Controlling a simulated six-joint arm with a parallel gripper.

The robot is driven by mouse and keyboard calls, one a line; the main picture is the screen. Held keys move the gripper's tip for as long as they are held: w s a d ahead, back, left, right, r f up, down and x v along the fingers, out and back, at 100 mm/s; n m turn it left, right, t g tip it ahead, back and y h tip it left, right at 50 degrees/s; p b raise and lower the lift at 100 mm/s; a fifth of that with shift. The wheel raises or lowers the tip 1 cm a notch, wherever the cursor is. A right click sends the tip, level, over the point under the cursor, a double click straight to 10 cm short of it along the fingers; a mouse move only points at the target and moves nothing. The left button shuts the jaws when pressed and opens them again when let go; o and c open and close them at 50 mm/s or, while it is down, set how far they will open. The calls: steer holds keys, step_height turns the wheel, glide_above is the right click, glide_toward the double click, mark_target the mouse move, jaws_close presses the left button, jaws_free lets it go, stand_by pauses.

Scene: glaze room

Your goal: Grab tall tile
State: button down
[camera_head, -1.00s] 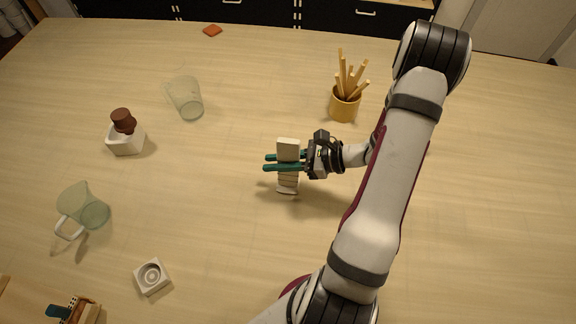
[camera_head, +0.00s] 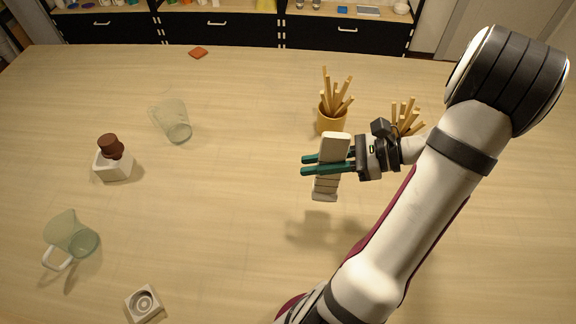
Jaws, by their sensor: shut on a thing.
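The tall tile (camera_head: 327,186) is a pale, narrow block with stripes across its lower part. It is held roughly upright, slightly tilted, above the table, with its shadow on the wood below. My gripper (camera_head: 327,165) comes from the right and its two green fingers are shut on the tile, one on each side. The middle of the tile is partly hidden by the fingers.
A yellow cup of sticks (camera_head: 331,117) stands close behind the tile, with more sticks (camera_head: 405,115) behind my wrist. To the left are a clear glass (camera_head: 172,121), a white pot with a brown stopper (camera_head: 113,166), a glass jug (camera_head: 72,236) and a square white block (camera_head: 144,304). The table's middle (camera_head: 220,215) is clear.

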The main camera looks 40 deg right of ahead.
steer(key=shift+s+d+r, duration=0.3)
steer(key=shift+s+r, duration=0.05)
steer(key=shift+s, duration=0.05)
stand_by(0.7)
